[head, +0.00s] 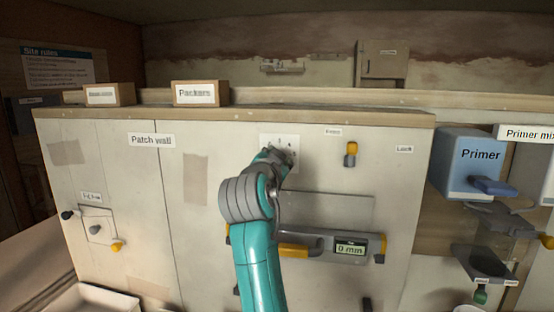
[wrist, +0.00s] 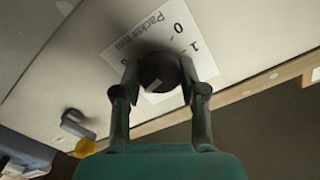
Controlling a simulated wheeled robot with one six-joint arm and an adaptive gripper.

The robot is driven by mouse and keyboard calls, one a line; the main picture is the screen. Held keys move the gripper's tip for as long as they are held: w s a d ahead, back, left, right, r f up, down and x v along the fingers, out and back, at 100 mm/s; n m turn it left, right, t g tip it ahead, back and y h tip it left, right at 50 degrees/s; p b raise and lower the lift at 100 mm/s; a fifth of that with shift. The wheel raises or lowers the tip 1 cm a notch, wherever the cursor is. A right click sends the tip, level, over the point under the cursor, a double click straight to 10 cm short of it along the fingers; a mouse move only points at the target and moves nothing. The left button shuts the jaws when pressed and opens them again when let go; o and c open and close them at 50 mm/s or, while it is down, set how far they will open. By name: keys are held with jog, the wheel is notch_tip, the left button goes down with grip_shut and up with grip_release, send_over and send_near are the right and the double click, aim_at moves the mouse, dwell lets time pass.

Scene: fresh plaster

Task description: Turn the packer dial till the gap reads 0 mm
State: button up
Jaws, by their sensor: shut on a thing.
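The packer dial (wrist: 158,70) is a dark round knob on a white plate (wrist: 172,28) marked "Packer mm" with numbers. My gripper (wrist: 159,76) is shut on the dial, one finger on each side. A pale pointer mark shows on the dial, and the numbers beside it are only partly visible. In the head view my gripper (head: 276,156) covers most of the dial in front of its plate (head: 291,141). The gap display (head: 350,248), on a grey level-like bar below, reads 0 mm.
The patch wall (head: 200,230) carries a yellow-tipped knob (head: 350,153) right of the dial and a small latch panel (head: 97,226) at left. A box labelled Packers (head: 200,94) sits on the ledge above. A blue Primer box (head: 470,160) stands at right.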

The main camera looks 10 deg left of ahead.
jog(key=shift+f+m, duration=0.15)
jog(key=shift+m, duration=0.15)
jog(key=o, duration=1.1)
jog(key=shift+o, duration=0.2)
jog(key=s, duration=1.2)
jog(key=shift+a, duration=0.2)
